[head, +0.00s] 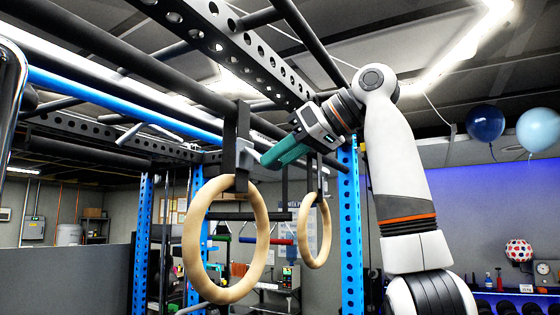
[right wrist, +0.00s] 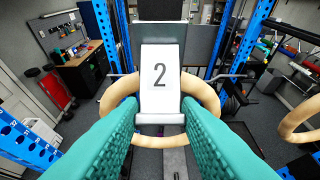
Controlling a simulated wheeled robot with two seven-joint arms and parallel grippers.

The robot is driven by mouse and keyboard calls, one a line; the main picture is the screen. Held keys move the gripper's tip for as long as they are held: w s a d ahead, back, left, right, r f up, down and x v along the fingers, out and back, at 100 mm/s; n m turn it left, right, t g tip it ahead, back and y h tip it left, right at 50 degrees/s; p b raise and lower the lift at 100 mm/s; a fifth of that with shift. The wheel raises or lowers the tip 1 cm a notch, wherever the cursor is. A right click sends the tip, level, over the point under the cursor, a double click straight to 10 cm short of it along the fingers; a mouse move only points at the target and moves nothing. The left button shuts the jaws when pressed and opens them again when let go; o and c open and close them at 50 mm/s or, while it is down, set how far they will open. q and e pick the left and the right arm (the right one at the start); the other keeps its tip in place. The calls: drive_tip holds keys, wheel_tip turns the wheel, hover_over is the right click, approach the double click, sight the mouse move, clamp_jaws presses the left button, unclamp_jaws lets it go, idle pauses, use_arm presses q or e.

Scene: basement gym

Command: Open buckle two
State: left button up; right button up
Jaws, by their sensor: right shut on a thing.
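Buckle two is a grey buckle (head: 246,155) on a black strap (head: 243,118) in the head view. My right gripper (head: 266,158), with teal fingers, is shut on the buckle from the right side. I cannot tell how far the buckle's lever is raised. My left gripper is out of view.
A second wooden ring (head: 303,232) hangs to the right on its own strap. A blue upright (head: 350,230) stands right of it, below my right arm. Black and blue rig bars (head: 110,90) run overhead. A grey partition (head: 70,275) stands at lower left.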

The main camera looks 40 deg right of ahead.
drive_tip(key=shift+r, duration=0.15)
idle(0.3)
drive_tip(key=o, duration=1)
drive_tip(key=v, duration=1.2)
drive_tip(key=shift+a+r, duration=0.1)
